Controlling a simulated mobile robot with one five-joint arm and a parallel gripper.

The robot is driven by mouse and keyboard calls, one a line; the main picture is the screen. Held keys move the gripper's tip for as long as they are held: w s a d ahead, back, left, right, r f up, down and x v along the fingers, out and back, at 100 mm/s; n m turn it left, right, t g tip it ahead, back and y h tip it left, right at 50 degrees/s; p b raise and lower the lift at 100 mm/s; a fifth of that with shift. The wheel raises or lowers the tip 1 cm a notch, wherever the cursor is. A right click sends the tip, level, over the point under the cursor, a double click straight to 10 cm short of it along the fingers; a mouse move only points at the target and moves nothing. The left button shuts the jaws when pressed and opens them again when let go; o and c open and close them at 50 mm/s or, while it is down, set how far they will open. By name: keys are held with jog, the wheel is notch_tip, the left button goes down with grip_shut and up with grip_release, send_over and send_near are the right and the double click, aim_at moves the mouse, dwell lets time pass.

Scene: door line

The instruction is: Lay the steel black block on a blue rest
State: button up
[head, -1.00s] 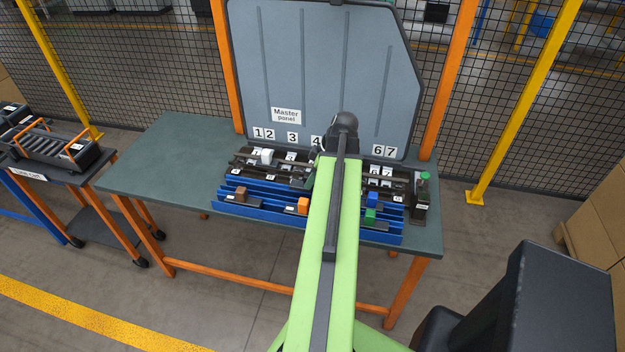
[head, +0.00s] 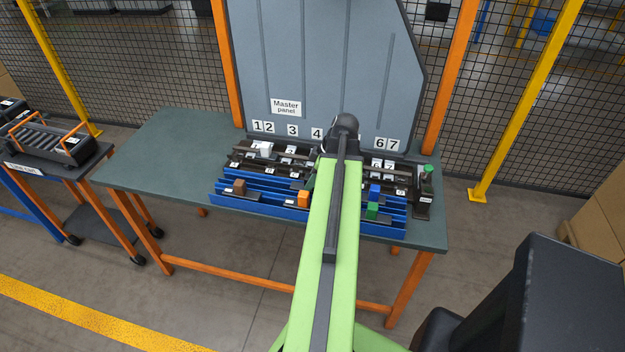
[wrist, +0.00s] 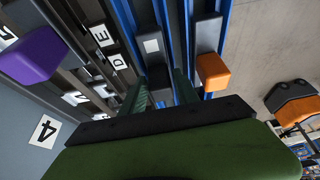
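In the wrist view a dark block with a white square label (wrist: 152,46) lies beside a blue rail, its near end between the two green fingers of my gripper (wrist: 162,92). This may be the steel black block; whether the fingers touch it is unclear. Blue rests (head: 262,206) run along the front of the table in the head view, where my arm hides the gripper and the block. An orange-ended block (wrist: 212,70) lies one rail to the right in the wrist view.
Brown (head: 239,187), blue (head: 375,191) and green (head: 371,211) blocks sit in the blue rests. A white block (head: 265,149) stands in the dark rack behind; a purple one (wrist: 38,57) shows in the wrist view. A grey panel (head: 335,70) rises behind. The table's left (head: 155,160) is clear.

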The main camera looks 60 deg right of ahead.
jog(key=shift+o, duration=1.4)
jog(key=shift+r, duration=0.1)
jog(key=p+v, duration=1.6)
jog(key=v, duration=0.1)
jog(key=shift+r, duration=0.15)
